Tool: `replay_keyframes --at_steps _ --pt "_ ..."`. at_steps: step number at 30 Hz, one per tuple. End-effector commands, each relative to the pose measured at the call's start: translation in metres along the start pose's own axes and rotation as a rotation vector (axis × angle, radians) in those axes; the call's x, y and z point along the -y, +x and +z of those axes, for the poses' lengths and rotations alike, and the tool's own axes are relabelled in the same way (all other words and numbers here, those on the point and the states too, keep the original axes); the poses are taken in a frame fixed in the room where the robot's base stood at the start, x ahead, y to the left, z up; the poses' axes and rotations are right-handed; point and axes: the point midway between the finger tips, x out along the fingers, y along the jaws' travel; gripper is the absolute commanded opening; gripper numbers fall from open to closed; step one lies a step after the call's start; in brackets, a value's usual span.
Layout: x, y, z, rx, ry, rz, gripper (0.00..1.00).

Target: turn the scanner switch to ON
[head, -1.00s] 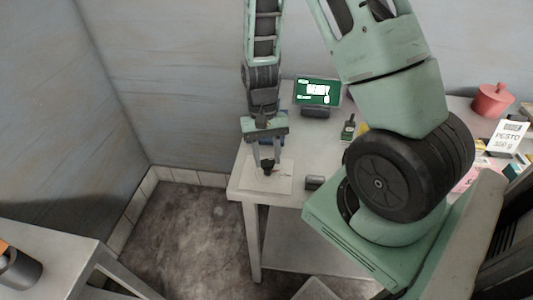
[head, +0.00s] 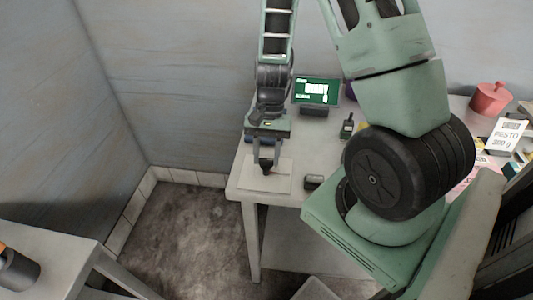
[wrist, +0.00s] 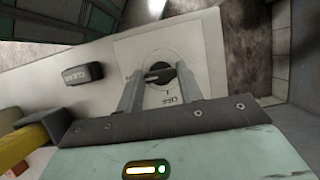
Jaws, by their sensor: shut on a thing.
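The scanner switch is a dark round knob (wrist: 160,74) with a raised bar, on a pale square plate (wrist: 205,42). The plate (head: 283,187) lies on the table's near left corner in the head view. An upside-down "OFF" marking shows on the plate's near side in the wrist view; any ON marking is not readable. My gripper (wrist: 160,88) reaches down over the plate with its two fingers on either side of the knob, shut on it. In the head view my gripper (head: 266,166) hides most of the knob.
A dark block marked "CLEAR" (wrist: 82,74) sits beside the plate. A green-lit display (head: 317,90) and a dark handheld device (head: 347,126) stand farther back. A red pot (head: 490,98) and a pesto sign (head: 506,137) are at right. Walls close in behind and left.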

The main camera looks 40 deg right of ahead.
Motion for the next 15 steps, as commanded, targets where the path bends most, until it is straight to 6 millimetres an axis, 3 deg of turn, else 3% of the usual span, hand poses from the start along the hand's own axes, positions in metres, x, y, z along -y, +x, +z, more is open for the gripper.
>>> replay_keyframes --at_steps 5,6,7,15 --pt "0.0012 -0.0021 -0.0021 -0.007 0.003 -0.004 0.14" --pt "0.0012 -0.0021 -0.0021 -0.007 0.003 -0.004 0.47" --pt "0.0012 -0.002 -0.002 -0.007 0.003 -0.004 0.56" --pt "0.0004 -0.001 -0.0008 -0.003 0.001 -0.001 0.58"
